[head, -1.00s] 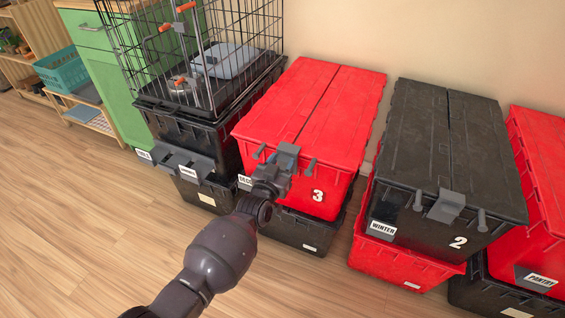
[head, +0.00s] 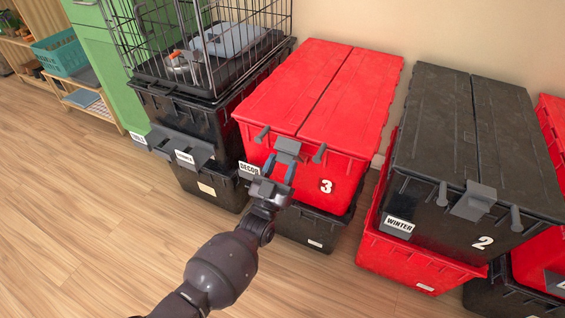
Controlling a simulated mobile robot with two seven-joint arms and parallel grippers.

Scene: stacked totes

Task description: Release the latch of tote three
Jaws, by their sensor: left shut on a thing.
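Tote three is the red tote (head: 318,92) with a two-part lid and a white "3" on its front, in the middle of the head view. Its grey latch (head: 287,148) sits at the front edge of the lid, between two grey pegs. My left gripper (head: 280,170) comes up from below and is shut on the lower part of the latch. Its fingers lie either side of it and partly hide it. I cannot tell whether the latch is released. My right gripper is not in view.
Tote three stands on a black tote (head: 312,228). To the right, black tote two (head: 470,130) stands on a red tote (head: 415,260). To the left, a wire cage (head: 200,40) tops black totes (head: 188,115). The wooden floor (head: 90,220) in front is clear.

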